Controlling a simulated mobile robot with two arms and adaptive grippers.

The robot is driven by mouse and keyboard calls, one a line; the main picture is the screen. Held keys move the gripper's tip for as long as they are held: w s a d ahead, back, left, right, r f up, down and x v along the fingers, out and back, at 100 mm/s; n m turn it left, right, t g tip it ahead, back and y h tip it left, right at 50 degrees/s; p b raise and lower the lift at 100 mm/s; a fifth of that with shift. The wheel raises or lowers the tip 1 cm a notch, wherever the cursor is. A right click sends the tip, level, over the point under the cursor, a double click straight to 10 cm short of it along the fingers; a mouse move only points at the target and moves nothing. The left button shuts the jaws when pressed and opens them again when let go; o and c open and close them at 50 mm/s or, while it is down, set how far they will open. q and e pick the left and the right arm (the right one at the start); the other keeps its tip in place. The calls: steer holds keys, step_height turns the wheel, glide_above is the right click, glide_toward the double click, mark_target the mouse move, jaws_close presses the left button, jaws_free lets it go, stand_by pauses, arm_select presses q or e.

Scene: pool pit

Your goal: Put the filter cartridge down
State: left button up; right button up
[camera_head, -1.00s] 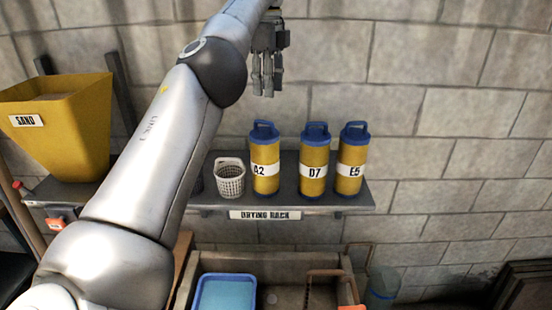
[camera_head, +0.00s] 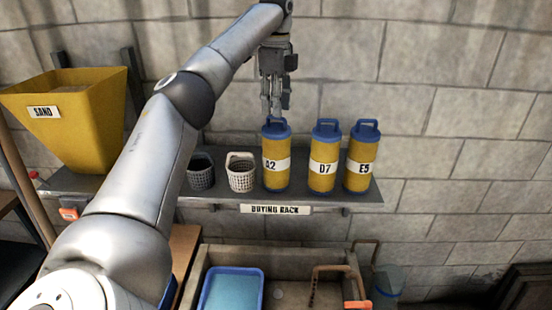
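Three yellow filter cartridges with blue caps and loop handles stand upright on the grey drying rack (camera_head: 355,196). They are labelled A2 (camera_head: 276,180), D7 (camera_head: 322,182) and E5 (camera_head: 360,180). My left gripper (camera_head: 275,109) points down, with its fingertips close above or at the handle of A2. Its fingers hang apart, and nothing shows held between them. Whether a finger touches the handle cannot be told from this angle. My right gripper is out of view.
A white basket (camera_head: 241,176) and a dark basket (camera_head: 201,176) stand left of A2. A yellow sand hopper (camera_head: 85,125) is at the left. Below the rack are a basin with a blue tray (camera_head: 232,291) and an orange-ended handle (camera_head: 355,303). Bare block wall is behind.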

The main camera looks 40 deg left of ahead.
arm_select(q)
step_height(320, 180, down, 4)
steer(key=shift+w+r, duration=0.15)
steer(key=shift+r, duration=0.05)
steer(key=shift+a+f, duration=0.1)
steer(key=shift+f, duration=0.3)
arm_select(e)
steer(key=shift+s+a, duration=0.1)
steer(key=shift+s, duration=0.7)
arm_select(q)
jaws_close()
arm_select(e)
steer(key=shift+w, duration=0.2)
